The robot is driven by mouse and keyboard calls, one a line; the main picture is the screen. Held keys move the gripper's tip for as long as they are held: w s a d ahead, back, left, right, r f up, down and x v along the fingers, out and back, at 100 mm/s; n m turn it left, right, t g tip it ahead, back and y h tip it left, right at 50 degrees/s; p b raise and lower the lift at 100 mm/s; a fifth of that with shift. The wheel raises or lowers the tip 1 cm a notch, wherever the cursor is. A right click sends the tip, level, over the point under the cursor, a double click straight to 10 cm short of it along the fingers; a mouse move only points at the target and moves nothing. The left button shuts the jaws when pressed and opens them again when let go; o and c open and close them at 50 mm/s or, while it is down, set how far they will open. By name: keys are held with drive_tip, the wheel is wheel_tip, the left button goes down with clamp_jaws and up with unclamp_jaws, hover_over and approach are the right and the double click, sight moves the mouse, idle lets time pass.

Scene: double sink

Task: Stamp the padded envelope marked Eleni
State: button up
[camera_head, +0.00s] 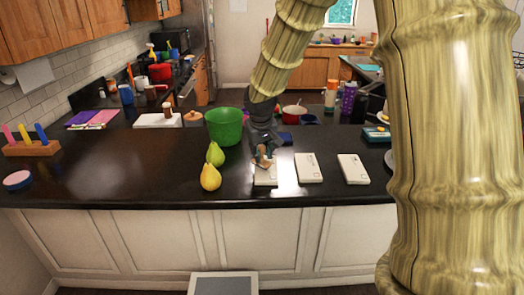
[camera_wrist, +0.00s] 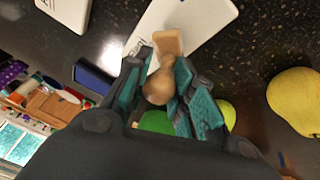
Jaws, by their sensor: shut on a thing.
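My gripper (camera_head: 262,158) is shut on a wooden stamp (camera_wrist: 160,85), gripping its rounded handle. In the head view this is the left envelope (camera_head: 266,179) of three, partly hidden by the gripper. I cannot tell whether the block touches it. The middle envelope (camera_head: 308,168) and the right envelope (camera_head: 353,169) lie flat beside it. Dark lettering shows on the left envelope in the wrist view, but I cannot read the names surely.
A yellow pear (camera_head: 210,178) and a green pear (camera_head: 215,154) stand just left of the gripper. A green bucket (camera_head: 224,127) is behind them. A dark blue box (camera_head: 286,138) lies behind the envelopes.

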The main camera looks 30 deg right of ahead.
drive_tip(key=shift+s+f, duration=0.1)
drive_tip(key=shift+f, duration=0.45)
idle(1.8)
drive_tip(key=shift+r, duration=0.1)
drive_tip(key=shift+r+p, duration=2.95)
drive_tip(key=shift+r, duration=0.6)
drive_tip(key=shift+d+f, duration=0.1)
